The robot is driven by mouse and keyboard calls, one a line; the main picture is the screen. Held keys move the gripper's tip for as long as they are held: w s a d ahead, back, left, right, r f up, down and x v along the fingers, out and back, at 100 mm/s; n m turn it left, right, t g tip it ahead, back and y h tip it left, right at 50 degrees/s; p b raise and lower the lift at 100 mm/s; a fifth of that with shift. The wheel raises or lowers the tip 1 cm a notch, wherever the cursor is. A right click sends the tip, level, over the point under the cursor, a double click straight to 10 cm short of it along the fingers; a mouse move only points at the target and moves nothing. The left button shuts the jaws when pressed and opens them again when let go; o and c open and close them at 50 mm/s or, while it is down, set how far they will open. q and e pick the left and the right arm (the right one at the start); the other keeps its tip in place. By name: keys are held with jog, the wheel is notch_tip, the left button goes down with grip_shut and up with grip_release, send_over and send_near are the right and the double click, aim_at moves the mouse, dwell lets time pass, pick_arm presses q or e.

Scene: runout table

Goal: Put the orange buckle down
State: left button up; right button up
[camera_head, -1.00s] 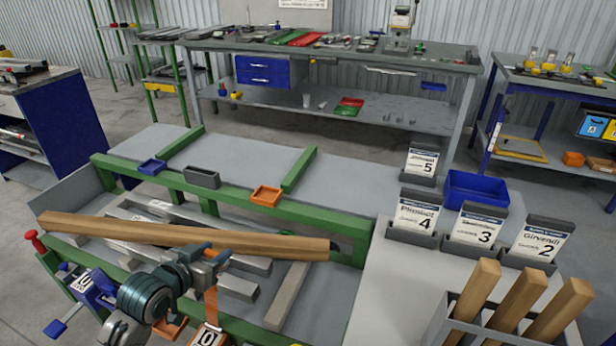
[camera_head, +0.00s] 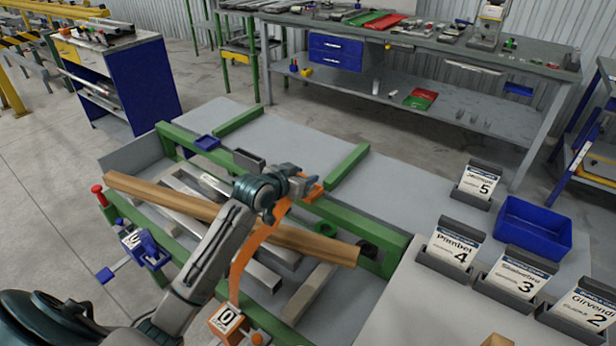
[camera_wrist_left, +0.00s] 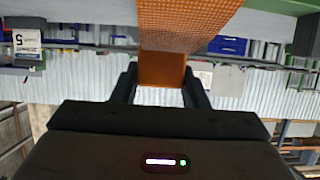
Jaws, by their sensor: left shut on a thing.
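The orange buckle is on the end of an orange strap (camera_head: 253,246) that curves up from an orange unit (camera_head: 228,320) tagged 0 on the near green rail. My left gripper (camera_head: 305,182) is shut on it at the far green rail, beyond the timber beam (camera_head: 165,198). In the left wrist view the orange buckle (camera_wrist_left: 162,68) sits between the fingers, with the wide strap (camera_wrist_left: 185,22) above it. In the head view my gripper mostly hides the buckle and the orange tray there, so I cannot tell whether they touch. My right gripper is not in view.
A blue tray (camera_head: 207,142) and a grey tray (camera_head: 248,159) sit along the far rail to the left. A blue unit (camera_head: 148,248) is on the near rail. Metal bars lie under the beam. Numbered card holders and a blue bin (camera_head: 533,228) stand at right.

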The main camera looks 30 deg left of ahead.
pick_arm(q)
jog(key=w, duration=0.3)
jog(key=shift+w+a+f, duration=0.15)
jog(key=shift+w+a, duration=0.15)
jog(key=shift+f+p, duration=0.55)
jog(key=shift+f, duration=1.25)
jog(key=shift+f, duration=0.1)
jog(key=o, duration=1.1)
jog(key=shift+s+r, duration=0.1)
jog(key=shift+r, duration=0.1)
jog(key=b+v, duration=0.1)
jog(key=v, duration=1.1)
jog(key=shift+f, duration=0.15)
